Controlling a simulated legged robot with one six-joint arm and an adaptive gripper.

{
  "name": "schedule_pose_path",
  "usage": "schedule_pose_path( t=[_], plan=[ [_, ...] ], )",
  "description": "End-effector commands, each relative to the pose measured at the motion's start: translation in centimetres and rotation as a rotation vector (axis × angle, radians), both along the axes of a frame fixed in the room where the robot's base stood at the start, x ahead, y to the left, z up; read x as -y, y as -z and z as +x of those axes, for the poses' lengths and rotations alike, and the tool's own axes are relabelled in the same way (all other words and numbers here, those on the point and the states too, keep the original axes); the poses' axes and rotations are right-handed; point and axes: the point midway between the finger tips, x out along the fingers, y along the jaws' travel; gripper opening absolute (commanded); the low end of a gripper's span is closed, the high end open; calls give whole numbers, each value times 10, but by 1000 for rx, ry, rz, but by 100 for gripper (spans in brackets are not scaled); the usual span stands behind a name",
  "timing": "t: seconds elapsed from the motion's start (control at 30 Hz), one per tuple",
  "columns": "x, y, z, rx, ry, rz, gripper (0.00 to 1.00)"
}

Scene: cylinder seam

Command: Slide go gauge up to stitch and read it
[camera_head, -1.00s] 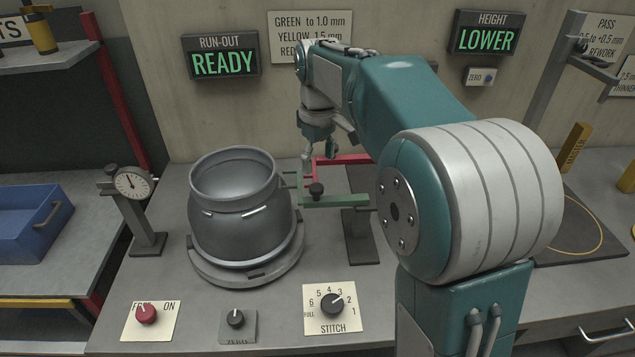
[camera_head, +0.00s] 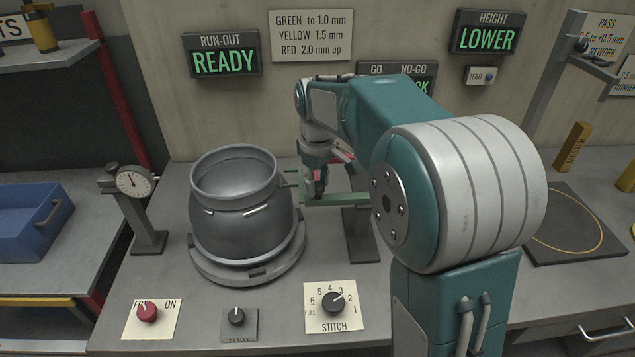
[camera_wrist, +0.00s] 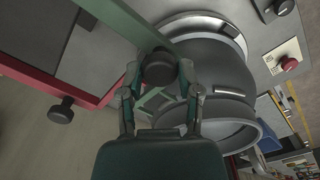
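The green go gauge (camera_head: 338,200) is a flat bar with a forked left end beside the grey vessel (camera_head: 240,222); I cannot tell whether it touches. It also crosses the wrist view (camera_wrist: 128,22). Its dark knob (camera_wrist: 158,67) lies between the fingers of my gripper (camera_wrist: 159,70), which look open, with small gaps on both sides. In the head view my gripper (camera_head: 318,184) is down at the bar and hides the knob. Pale short stitch marks (camera_head: 255,212) show on the vessel's shoulder. The red gauge (camera_wrist: 40,84), with its own dark knob (camera_wrist: 61,110), lies alongside.
The GO / NO-GO display (camera_head: 420,78) is partly hidden by my arm. RUN-OUT (camera_head: 224,62) reads READY and HEIGHT (camera_head: 487,39) reads LOWER. A dial indicator (camera_head: 133,181) stands left of the vessel. The STITCH selector (camera_head: 332,302) and red knob (camera_head: 147,312) are at the front.

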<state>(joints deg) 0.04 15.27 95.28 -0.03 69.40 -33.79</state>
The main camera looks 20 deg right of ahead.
Motion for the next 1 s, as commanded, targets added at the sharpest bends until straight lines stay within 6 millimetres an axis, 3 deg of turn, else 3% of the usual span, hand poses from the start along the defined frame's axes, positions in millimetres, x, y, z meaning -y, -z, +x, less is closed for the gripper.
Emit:
schedule_pose_path(
  t=[0.47,0.5,0.57,1.0],
  plan=[
    [-15,2,3,-2,0,2,0],
    [-15,2,3,-2,0,2,49],
    [-15,2,3,-2,0,2,76],
    [-13,-2,3,1,0,2,78]
  ],
)
